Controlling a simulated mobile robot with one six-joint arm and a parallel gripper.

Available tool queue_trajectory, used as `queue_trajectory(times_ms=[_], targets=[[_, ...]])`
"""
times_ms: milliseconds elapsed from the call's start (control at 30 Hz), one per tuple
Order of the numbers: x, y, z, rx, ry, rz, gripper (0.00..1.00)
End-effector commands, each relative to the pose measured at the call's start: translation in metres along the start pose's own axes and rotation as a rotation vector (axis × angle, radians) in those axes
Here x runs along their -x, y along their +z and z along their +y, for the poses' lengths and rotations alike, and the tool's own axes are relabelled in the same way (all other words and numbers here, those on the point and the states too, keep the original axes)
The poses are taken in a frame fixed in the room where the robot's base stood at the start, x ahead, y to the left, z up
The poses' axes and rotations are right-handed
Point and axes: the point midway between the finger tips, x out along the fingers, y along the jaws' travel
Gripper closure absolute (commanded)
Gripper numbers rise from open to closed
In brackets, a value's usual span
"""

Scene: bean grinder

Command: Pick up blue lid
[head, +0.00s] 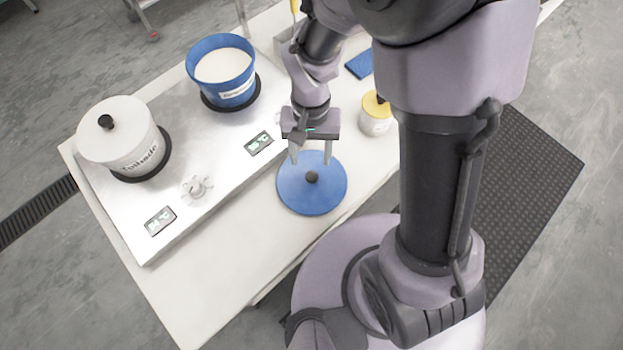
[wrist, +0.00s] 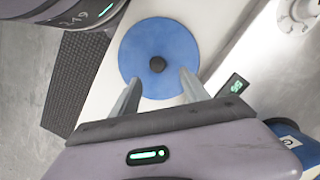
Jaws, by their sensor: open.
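The blue lid (head: 312,196) is a round disc with a dark knob (head: 311,177) at its centre. It lies flat on the white table, in front of the steel hot plate. In the wrist view the blue lid (wrist: 158,38) shows ahead of the fingers, with its knob (wrist: 157,65) just beyond and between the fingertips. My gripper (head: 311,160) is open and empty, with its fingers pointing down over the lid's far part. In the wrist view my gripper (wrist: 160,76) has its two fingertips overlapping the lid's near edge. I cannot tell the exact height above the lid.
A blue pot (head: 229,93) with white contents and a white lidded pot (head: 139,158) stand on the hot plate (head: 205,150). A small yellow-lidded jar (head: 376,122) and a blue cloth or sponge (head: 359,64) are to the right. The table (head: 215,275) left of the lid is clear.

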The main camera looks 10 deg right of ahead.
Motion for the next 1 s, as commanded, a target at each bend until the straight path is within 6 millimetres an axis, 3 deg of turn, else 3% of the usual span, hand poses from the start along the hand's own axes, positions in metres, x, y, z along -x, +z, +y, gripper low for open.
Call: queue_trajectory(times_ms=[333, 600, 900, 1000], targets=[[-0.059, 0.007, 0.004, -0.001, 0.0, -0.001, 0.46], [-0.061, 0.007, 0.004, -0.001, 0.0, 0.001, 0.46], [-0.061, 0.007, 0.004, -0.001, -0.001, 0.001, 1.0], [-0.061, 0.007, 0.004, -0.001, 0.0, 0.001, 1.0]])
